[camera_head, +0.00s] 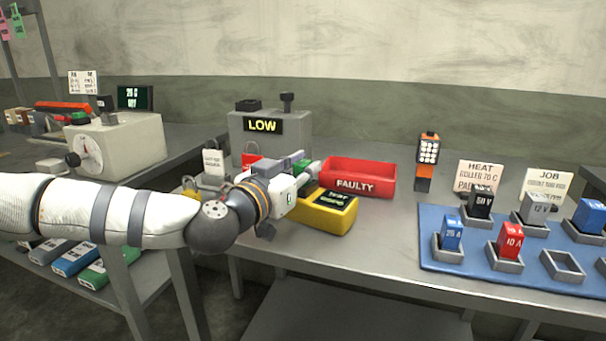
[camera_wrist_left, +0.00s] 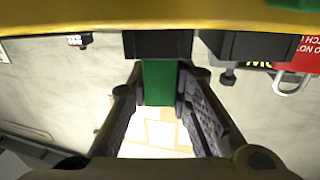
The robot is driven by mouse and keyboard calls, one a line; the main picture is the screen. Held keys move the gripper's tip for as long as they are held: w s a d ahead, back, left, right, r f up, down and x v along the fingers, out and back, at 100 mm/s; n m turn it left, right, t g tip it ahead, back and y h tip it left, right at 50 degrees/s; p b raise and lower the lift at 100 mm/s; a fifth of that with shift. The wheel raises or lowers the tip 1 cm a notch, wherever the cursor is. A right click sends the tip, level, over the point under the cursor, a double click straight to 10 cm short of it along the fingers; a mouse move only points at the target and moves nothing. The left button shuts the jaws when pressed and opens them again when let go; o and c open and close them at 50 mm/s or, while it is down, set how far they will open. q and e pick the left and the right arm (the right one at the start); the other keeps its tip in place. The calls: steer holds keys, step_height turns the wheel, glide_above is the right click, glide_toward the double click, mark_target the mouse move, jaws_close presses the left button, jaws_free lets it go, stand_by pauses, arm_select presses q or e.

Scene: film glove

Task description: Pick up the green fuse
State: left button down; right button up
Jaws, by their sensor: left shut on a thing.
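The green fuse (camera_wrist_left: 159,84) is between the two dark fingers of my left gripper (camera_wrist_left: 162,95) in the left wrist view. The fingers touch it on both sides. In the head view my left gripper (camera_head: 303,174) is shut on it, close above the yellow bin (camera_head: 325,216) with a dark label. A small part of the green fuse (camera_head: 314,167) shows at the fingertips; the rest is hidden by the gripper. I cannot tell whether it touches the bin. My right gripper is not in view.
A red FAULTY bin (camera_head: 358,177) stands just right of the gripper. A grey device with a LOW display (camera_head: 262,126) stands behind. A blue board (camera_head: 433,222) with holders and several fuses lies at the right.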

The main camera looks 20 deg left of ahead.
mark_target(303, 162)
arm_select(q)
step_height(303, 162, up, 4)
steer(key=shift+f+p, duration=0.2)
steer(key=shift+p, duration=0.25)
steer(key=s+d+r+p, duration=0.1)
steer(key=s+d+r, duration=0.1)
steer(key=s+r, duration=0.2)
steer(key=s+d+r+p, duration=0.2)
steer(key=s+r, duration=0.3)
steer(key=s, duration=0.4)
steer(key=shift+d, duration=0.35)
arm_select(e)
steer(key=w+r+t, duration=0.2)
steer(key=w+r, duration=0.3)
